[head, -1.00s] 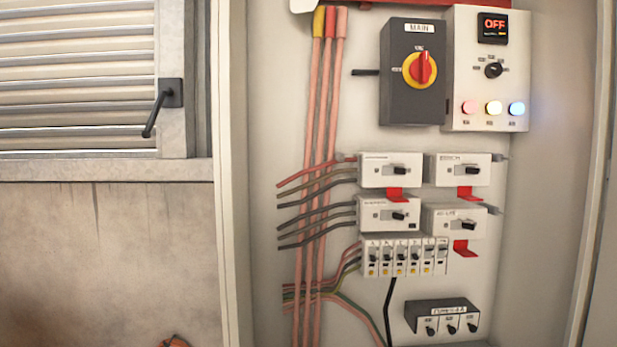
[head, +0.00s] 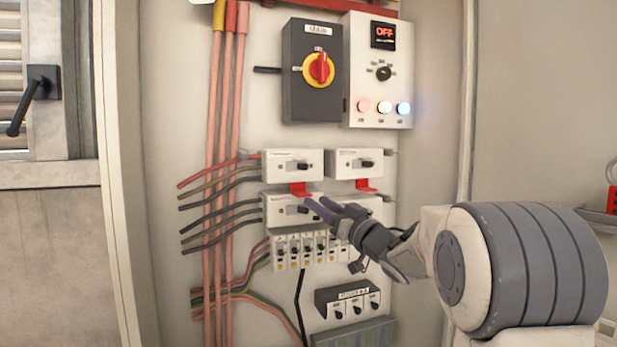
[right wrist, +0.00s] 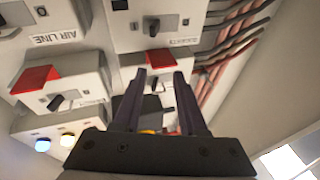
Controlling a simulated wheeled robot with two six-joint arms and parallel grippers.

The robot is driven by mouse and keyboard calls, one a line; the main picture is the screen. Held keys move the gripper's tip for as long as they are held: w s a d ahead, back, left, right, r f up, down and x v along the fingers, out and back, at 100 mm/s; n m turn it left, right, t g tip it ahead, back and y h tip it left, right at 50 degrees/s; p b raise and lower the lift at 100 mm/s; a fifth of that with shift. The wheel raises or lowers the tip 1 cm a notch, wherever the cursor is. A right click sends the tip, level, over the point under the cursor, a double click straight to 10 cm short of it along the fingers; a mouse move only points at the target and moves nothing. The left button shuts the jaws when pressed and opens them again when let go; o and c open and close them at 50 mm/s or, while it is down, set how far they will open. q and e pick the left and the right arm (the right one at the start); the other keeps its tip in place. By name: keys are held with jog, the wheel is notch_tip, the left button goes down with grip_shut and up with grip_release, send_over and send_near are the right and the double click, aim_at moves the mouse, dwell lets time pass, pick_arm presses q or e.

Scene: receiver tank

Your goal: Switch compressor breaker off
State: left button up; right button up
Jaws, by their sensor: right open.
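Several white breakers with black levers hang on the panel. The upper left breaker (head: 275,164) has its lever (head: 304,166) pointing right, with a red tab below it. The lower left breaker (head: 277,212) is partly behind my right gripper (head: 317,205). The labels on these two are too small to read, so I cannot tell which is the compressor breaker. My right gripper is open and empty in front of the panel. In the right wrist view its fingers (right wrist: 160,80) stand apart, with a white breaker (right wrist: 125,106) partly hidden beyond them. My left gripper is not in view.
The upper right breaker (head: 346,158) sits alongside. The dark main switch box (head: 297,98) and the control box reading OFF (head: 392,97) are above. Small breakers (head: 281,250) and a dark box with several knobs (head: 332,295) are below. Cables run down the left.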

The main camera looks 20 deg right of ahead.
aim_at(308, 169)
jog(key=s+d+r+n+y, duration=0.3)
jog(key=d+y, duration=0.1)
jog(key=d, duration=0.1)
jog(key=p+x, duration=0.1)
jog(key=x, duration=0.2)
jog(key=p+x, duration=0.1)
jog(key=x, duration=0.2)
jog(key=p+x, duration=0.1)
jog(key=x, duration=0.2)
jog(key=shift+s+a+p, duration=0.1)
jog(key=shift+a+p, duration=0.2)
jog(key=shift+p, duration=0.1)
jog(key=shift+w+a+r, duration=0.1)
jog(key=shift+w+a, duration=0.15)
jog(key=shift+w, duration=0.15)
grip_shut()
